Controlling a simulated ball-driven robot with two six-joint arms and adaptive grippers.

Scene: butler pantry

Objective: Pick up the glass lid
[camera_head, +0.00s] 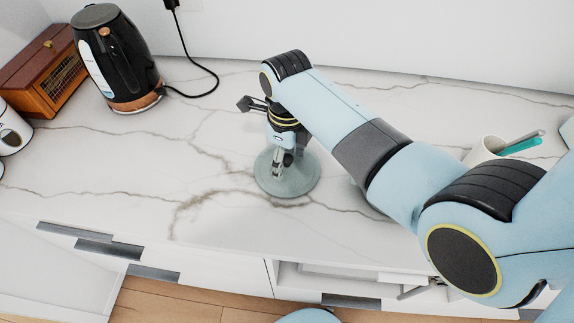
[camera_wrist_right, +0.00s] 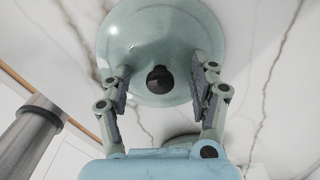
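The glass lid (camera_head: 303,184) is a round, pale green disc lying on the marble counter near its front edge. In the right wrist view the lid (camera_wrist_right: 150,38) fills the upper middle, with its dark round knob (camera_wrist_right: 160,79) at the centre. My right gripper (camera_head: 283,166) points down over the lid. In the right wrist view its two fingers (camera_wrist_right: 160,88) stand apart, one on each side of the knob, with visible gaps to it. In the head view the gripper hides the knob. My left gripper is not in view.
A black kettle (camera_head: 118,58) and wooden box (camera_head: 42,72) stand at the back left. A cup (camera_head: 482,150) with utensils stands right, behind my right arm. A pale green thing shows partly beneath that arm. An open drawer (camera_head: 330,280) lies below the counter front. The counter left of the lid is clear.

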